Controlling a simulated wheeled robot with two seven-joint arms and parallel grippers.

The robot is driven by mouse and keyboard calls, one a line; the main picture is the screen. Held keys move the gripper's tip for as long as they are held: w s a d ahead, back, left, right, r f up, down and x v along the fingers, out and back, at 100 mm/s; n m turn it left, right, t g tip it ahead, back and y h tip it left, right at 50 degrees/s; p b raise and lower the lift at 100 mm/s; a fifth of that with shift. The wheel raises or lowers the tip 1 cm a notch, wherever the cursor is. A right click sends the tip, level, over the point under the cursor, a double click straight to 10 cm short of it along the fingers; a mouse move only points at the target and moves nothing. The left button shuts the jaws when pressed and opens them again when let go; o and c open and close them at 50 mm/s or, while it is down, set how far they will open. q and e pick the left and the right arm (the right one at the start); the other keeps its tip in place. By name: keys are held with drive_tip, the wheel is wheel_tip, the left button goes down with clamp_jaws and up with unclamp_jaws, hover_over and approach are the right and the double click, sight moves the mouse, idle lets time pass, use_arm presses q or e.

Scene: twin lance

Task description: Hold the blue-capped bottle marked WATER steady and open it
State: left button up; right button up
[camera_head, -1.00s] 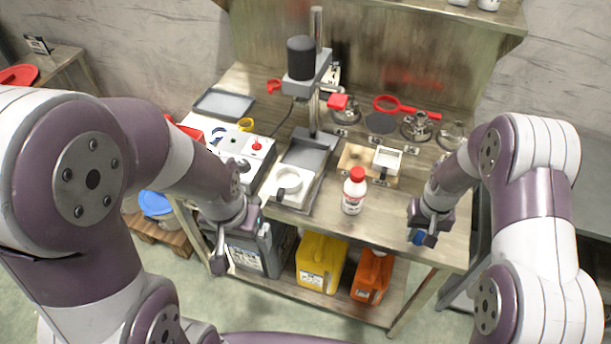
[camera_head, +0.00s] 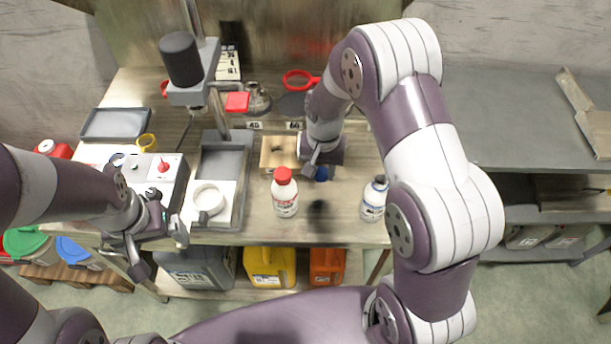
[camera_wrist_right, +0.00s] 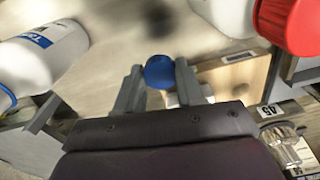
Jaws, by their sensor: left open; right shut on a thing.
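A white bottle with a blue label (camera_head: 372,205) stands upright near the table's right front edge. Its top looks dark blue, and I cannot tell whether that is a cap or an open neck. It also shows in the right wrist view (camera_wrist_right: 45,52), cut off at the left; the word WATER is not readable. My right gripper (camera_head: 316,171) is shut on a small blue cap (camera_wrist_right: 160,72), held above the table left of and behind that bottle. No bottle hangs under the cap. My left gripper (camera_head: 160,246) is open and empty at the table's front left, away from the bottle.
A red-capped white bottle (camera_head: 284,196) stands left of the blue-label bottle. A press stand (camera_head: 182,62), a white control box (camera_head: 165,172) and a round white dish (camera_head: 209,198) fill the left. Yellow (camera_head: 268,266) and orange (camera_head: 326,264) canisters sit on the lower shelf.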

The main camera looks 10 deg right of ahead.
sight(319, 188)
drive_tip(key=f, duration=0.4)
drive_tip(key=w+f, duration=0.1)
drive_tip(key=f, duration=0.1)
drive_tip(key=shift+s+f, duration=0.1)
drive_tip(key=shift+s, duration=0.05)
drive_tip(key=shift+f, duration=0.2)
drive_tip(key=o, duration=1.2)
drive_tip(key=shift+c, duration=0.2)
use_arm(q)
drive_tip(key=shift+w, duration=0.45)
